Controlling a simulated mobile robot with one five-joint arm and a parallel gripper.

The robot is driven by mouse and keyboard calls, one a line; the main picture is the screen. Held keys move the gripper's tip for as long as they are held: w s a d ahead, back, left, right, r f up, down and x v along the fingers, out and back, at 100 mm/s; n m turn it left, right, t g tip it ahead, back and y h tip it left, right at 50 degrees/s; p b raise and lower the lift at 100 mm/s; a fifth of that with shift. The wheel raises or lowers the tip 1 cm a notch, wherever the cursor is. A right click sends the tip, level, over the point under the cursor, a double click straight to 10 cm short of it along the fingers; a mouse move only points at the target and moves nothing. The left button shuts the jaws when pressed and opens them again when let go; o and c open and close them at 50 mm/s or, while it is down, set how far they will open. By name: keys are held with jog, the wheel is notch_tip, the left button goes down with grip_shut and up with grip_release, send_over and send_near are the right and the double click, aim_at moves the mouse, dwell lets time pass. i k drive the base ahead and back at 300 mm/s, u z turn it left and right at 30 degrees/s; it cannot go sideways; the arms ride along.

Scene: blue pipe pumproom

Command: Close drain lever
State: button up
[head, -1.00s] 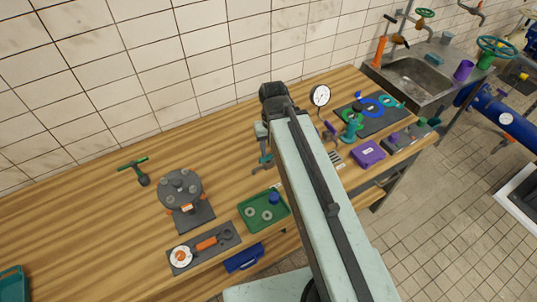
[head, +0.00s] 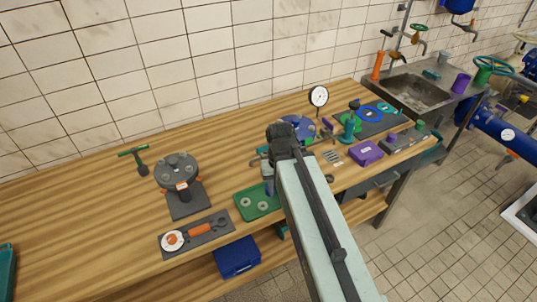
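I cannot tell for sure which part is the drain lever. An orange-handled lever (head: 200,229) with a white round dial at its left end lies along a dark plate at the bench's front edge. Taps and an orange upright piece (head: 377,66) stand by the steel sink (head: 415,92) at the right. My gripper (head: 262,160) is over the middle of the bench, mostly hidden behind my arm. It is right of and beyond the dark plate, apart from the orange lever. Its finger opening is too hidden to read.
A green tray (head: 256,207), a grey round flange stand (head: 178,180) and a green T-handle (head: 135,155) are on the wooden bench. Right of my arm are a gauge (head: 318,97), a purple box (head: 366,153) and a dark mat. A blue box (head: 237,257) sits below.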

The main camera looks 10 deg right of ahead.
aim_at(264, 149)
jog(key=u, duration=2.55)
jog(key=k, duration=1.45)
jog(key=z, duration=0.8)
jog(key=i, duration=1)
jog(key=u, duration=0.1)
